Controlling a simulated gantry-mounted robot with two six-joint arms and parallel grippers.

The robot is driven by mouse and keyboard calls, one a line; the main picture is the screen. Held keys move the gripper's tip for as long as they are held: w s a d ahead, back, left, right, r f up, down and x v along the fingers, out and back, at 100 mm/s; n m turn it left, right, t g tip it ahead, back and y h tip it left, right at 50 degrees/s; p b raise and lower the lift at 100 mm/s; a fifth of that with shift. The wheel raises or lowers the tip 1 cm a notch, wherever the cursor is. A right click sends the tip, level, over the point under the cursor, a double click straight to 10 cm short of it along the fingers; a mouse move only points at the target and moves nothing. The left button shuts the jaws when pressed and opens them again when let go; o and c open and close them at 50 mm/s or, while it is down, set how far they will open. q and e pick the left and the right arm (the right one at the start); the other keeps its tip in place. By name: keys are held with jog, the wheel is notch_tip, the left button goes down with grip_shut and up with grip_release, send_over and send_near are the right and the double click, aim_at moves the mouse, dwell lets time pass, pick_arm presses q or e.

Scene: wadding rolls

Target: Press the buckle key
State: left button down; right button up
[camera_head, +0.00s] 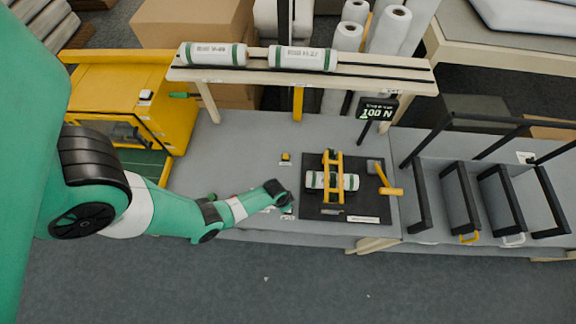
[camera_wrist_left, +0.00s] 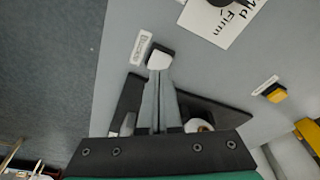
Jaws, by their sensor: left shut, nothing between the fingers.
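My left gripper (camera_head: 289,207) is shut and empty, pointing down at the front of the grey bench, left of the black mat (camera_head: 310,207). In the left wrist view its closed fingertips (camera_wrist_left: 158,72) meet the near side of a white key (camera_wrist_left: 158,57). A small label (camera_wrist_left: 141,47) lies beside this key; its text is too small to read. I cannot tell whether the tips touch or press it. A yellow key (camera_head: 286,157) sits farther back and also shows in the wrist view (camera_wrist_left: 277,93). My right gripper is not in view.
On the mat a wadding roll (camera_head: 350,182) lies under a yellow frame (camera_head: 333,160). A display (camera_head: 377,108) reads 100 N. Two rolls (camera_head: 213,54) lie on the rear shelf. A dark knob (camera_wrist_left: 222,3) stands on a "Mid Firm" card (camera_wrist_left: 235,28). Black racks (camera_head: 505,200) stand right.

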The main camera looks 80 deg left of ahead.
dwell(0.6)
pick_arm(q)
jog(key=shift+f+b, duration=1)
jog(key=shift+f, duration=0.05)
jog(key=shift+r+p, duration=1.05)
notch_tip(320, 180, up, 6)
jog(key=p, duration=0.6)
